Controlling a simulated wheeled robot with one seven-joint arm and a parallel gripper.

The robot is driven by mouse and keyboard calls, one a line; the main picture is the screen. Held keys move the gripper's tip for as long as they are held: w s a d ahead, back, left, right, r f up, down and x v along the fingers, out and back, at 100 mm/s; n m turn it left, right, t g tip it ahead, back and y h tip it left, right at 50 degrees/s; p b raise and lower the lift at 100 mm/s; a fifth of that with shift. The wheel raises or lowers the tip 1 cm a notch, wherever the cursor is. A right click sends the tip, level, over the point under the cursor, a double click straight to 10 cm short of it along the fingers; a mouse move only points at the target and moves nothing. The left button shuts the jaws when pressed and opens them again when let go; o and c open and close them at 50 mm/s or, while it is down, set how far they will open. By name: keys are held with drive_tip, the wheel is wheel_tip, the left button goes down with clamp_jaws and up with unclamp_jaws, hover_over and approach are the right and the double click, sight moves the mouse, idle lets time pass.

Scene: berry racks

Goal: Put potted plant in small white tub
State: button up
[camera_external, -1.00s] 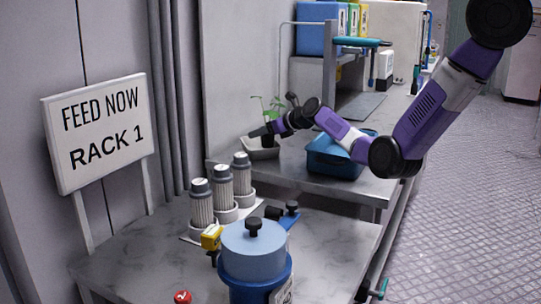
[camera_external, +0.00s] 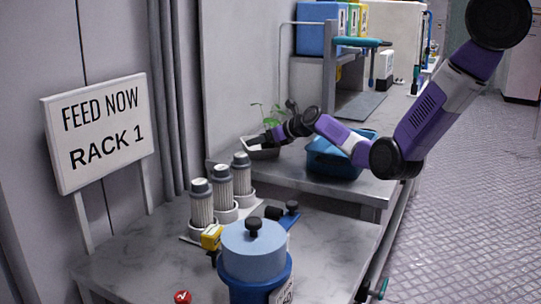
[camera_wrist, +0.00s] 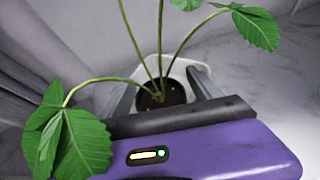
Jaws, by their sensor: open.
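The potted plant has thin green stems and toothed leaves (camera_external: 268,111), with dark soil in a small pot (camera_wrist: 172,92) in the wrist view. The small white tub (camera_external: 262,154) stands on the far counter, left of a blue tub; its pale rim (camera_wrist: 182,62) shows around the pot in the wrist view. The pot appears to be inside the tub, though its base is hidden. My gripper (camera_wrist: 166,92) is open, with one finger on each side of the pot. In the external view my gripper (camera_external: 268,138) is low over the tub.
A blue tub (camera_external: 332,168) stands close right of the white tub, under my forearm. A wall is just behind on the left.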

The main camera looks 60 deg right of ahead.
drive_tip(key=v, duration=1.2)
drive_tip(key=shift+p, duration=0.3)
drive_tip(key=shift+r, duration=0.1)
